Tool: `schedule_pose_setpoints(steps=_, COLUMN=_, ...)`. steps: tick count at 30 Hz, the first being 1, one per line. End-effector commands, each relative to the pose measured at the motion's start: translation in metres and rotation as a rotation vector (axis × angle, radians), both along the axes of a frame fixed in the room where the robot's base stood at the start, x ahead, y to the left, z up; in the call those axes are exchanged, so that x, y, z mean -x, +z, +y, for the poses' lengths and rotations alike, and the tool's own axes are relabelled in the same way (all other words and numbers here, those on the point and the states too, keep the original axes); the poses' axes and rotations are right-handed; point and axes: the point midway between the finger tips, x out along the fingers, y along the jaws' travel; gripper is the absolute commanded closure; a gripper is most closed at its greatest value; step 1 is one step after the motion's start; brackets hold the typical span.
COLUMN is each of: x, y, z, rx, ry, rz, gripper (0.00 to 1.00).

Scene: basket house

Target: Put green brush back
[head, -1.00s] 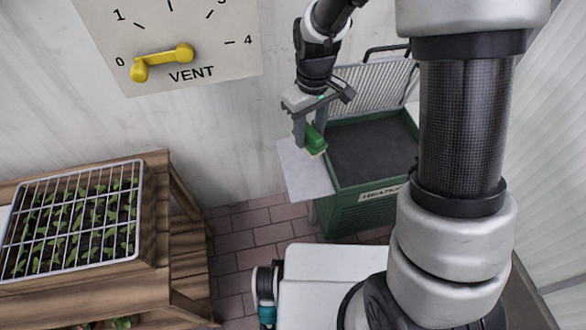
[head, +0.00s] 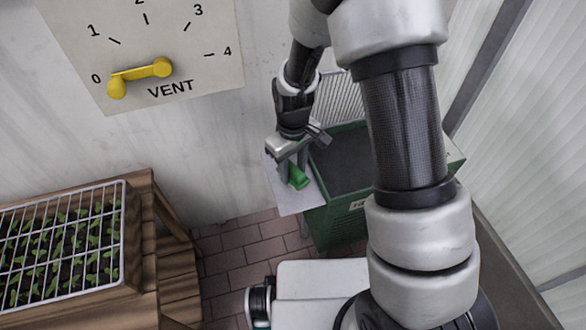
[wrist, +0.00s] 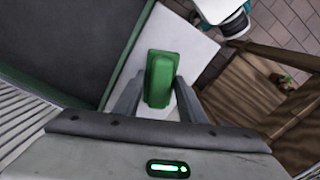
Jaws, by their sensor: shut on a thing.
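The green brush (head: 298,178) is held between the fingers of my gripper (head: 293,174), over the pale side shelf (head: 297,203) of the green cabinet. In the wrist view the brush (wrist: 160,78) sits upright in the picture between the two grey fingers of my gripper (wrist: 160,95), with the white shelf (wrist: 197,48) behind it. I cannot tell whether the brush touches the shelf. Its underside is hidden in the wrist view.
The green cabinet (head: 320,222) with a dark open top stands right of the shelf. A wooden bench (head: 141,230) with a gridded seedling tray (head: 121,255) is at left. A vent dial with a yellow handle (head: 140,76) is on the wall. Brick floor (head: 240,240) lies between.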

Motion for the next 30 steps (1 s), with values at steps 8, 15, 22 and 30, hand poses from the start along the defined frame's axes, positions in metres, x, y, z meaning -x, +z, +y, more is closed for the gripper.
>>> schedule_pose_setpoints(steps=8, x=0.0, y=-0.003, z=0.0, rx=0.0, ry=0.0, rz=0.0, gripper=0.53)
schedule_pose_setpoints(steps=15, x=0.0, y=-0.003, z=0.0, rx=0.0, ry=-0.001, rz=0.0, gripper=0.44)
schedule_pose_setpoints(steps=22, x=-0.001, y=0.008, z=0.0, rx=0.0, ry=-0.001, rz=-0.002, gripper=0.44)
schedule_pose_setpoints(steps=30, x=-0.001, y=0.064, z=0.0, rx=-0.001, ry=-0.002, rz=-0.004, gripper=0.44)
